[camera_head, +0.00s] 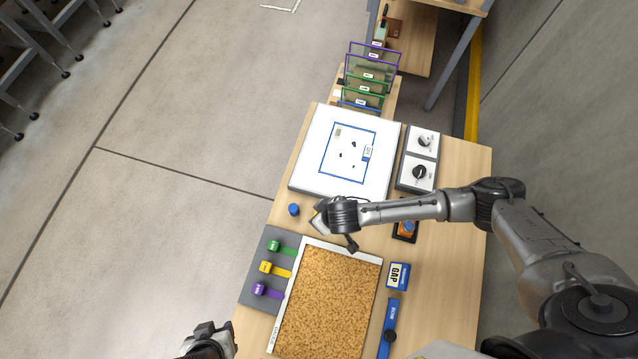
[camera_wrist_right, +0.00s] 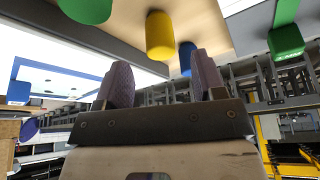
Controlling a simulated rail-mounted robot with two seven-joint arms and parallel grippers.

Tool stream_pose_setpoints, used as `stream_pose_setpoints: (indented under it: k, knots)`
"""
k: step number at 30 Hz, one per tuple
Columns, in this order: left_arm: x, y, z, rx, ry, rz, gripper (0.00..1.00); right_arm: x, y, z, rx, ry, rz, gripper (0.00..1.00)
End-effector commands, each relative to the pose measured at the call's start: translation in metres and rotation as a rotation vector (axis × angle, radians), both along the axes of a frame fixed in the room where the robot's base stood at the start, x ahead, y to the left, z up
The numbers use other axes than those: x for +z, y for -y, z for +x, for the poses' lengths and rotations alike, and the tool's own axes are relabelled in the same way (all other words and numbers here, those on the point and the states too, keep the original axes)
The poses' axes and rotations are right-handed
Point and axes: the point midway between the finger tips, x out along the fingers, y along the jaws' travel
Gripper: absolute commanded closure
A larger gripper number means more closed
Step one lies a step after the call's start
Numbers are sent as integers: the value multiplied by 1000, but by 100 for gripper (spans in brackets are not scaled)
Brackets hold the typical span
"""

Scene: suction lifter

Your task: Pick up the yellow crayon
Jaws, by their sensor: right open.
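A yellow piece with a rounded head and a flat yellow strip (camera_head: 266,268) lies on a grey plate at the left of the table, between a green one and a purple one. No other yellow crayon shows. My right gripper (camera_head: 320,216) is above the table, up and right of the yellow piece and apart from it. In the right wrist view, the open, empty fingers (camera_wrist_right: 160,66) point toward a yellow cylinder (camera_wrist_right: 160,36), with a gap between. I cannot tell if it is the same piece. My left gripper (camera_head: 208,342) is at the bottom edge, its jaws unclear.
Green (camera_head: 275,246) and purple (camera_head: 261,289) pieces flank the yellow one on the grey plate (camera_head: 254,252). A blue knob (camera_head: 294,210) stands near my right gripper. A cork board (camera_head: 325,300) lies beside the plate. A white panel (camera_head: 308,160) and dial box (camera_head: 418,158) lie behind.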

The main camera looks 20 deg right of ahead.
Motion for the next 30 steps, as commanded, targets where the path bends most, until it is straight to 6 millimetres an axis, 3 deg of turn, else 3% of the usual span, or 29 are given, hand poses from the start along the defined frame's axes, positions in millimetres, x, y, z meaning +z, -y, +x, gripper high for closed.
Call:
stream_pose_setpoints:
  k: [8, 18, 29, 30]
  knots:
    - [0, 0, 0, 1, 1, -1, 57, -13, -2, 5, 1, 1, -2, 37]
    - [-1, -3, 0, -6, 0, 9, 57, -49, -9, 19, 1, 1, -2, 37]
    - [-1, -3, 0, -9, 1, 12, 57, -54, -10, 21, 2, 0, -1, 37]
    - [-1, -3, 0, -8, 1, 12, 57, -54, -10, 21, 2, 0, -1, 41]
